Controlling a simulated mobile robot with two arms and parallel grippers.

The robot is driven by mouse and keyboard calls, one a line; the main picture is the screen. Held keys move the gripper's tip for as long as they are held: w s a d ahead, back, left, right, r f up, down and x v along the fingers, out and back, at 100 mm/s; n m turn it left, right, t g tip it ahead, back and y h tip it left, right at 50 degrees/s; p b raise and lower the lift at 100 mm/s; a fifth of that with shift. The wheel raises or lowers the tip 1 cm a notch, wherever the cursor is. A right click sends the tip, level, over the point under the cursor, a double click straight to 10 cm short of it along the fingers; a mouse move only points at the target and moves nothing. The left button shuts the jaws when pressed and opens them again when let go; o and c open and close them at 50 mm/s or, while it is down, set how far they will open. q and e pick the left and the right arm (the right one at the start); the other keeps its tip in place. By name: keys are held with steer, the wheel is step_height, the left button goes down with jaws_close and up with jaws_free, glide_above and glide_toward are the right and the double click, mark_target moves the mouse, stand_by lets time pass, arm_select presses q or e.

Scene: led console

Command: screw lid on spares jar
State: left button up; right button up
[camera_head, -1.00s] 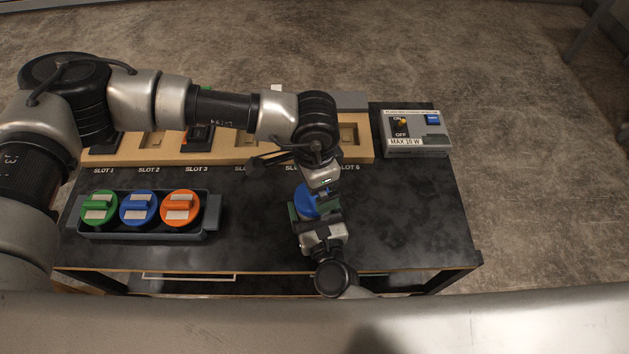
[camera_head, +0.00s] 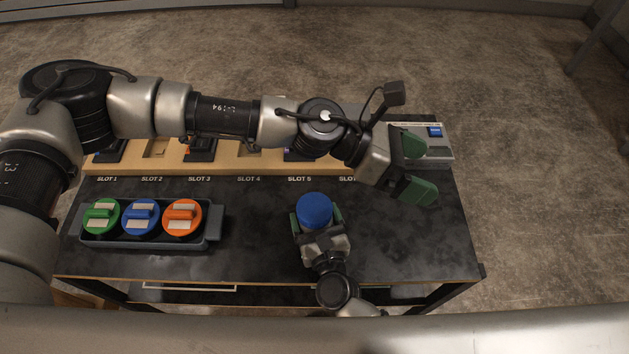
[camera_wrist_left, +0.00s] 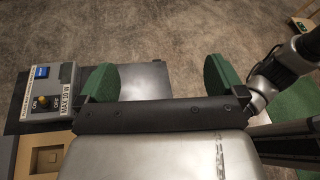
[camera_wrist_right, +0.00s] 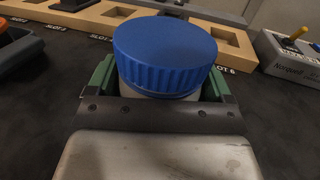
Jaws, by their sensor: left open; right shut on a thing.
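The spares jar has a ribbed blue lid (camera_head: 314,210) seated on its top, and it stands upright on the black table. In the right wrist view the lid (camera_wrist_right: 165,50) sits level over the pale jar body (camera_wrist_right: 150,93). My right gripper (camera_head: 317,222) is shut on the jar body, one green finger on each side. How tightly the lid is screwed cannot be told. My left gripper (camera_head: 420,170) is open and empty, up and to the right of the jar, over the table's right part. Its green fingers (camera_wrist_left: 160,80) are wide apart with nothing between them.
A grey tray (camera_head: 213,222) at the left holds green, blue and orange lidded items. A wooden slot board (camera_head: 222,160) runs along the back. A switch box (camera_head: 440,142) stands at the back right. The table front right (camera_head: 420,245) is clear.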

arm_select(q)
steer(key=w+r+n+t, duration=0.2)
steer(key=w+n+t, duration=0.35)
steer(key=n, duration=0.95)
steer(key=m+g+y, duration=0.2)
steer(key=m+y, duration=1.2)
steer(key=m, duration=2)
glide_above(314, 207)
steer(key=f, duration=1.1)
steer(key=shift+w+d+f, duration=0.1)
steer(key=shift+w+d, duration=0.2)
steer(key=shift+s+a+n+g, duration=0.25)
steer(key=shift+s+n+g, duration=0.05)
steer(key=shift+s+g, duration=0.05)
steer(key=shift+f, duration=0.1)
steer(key=shift+f, duration=3.9)
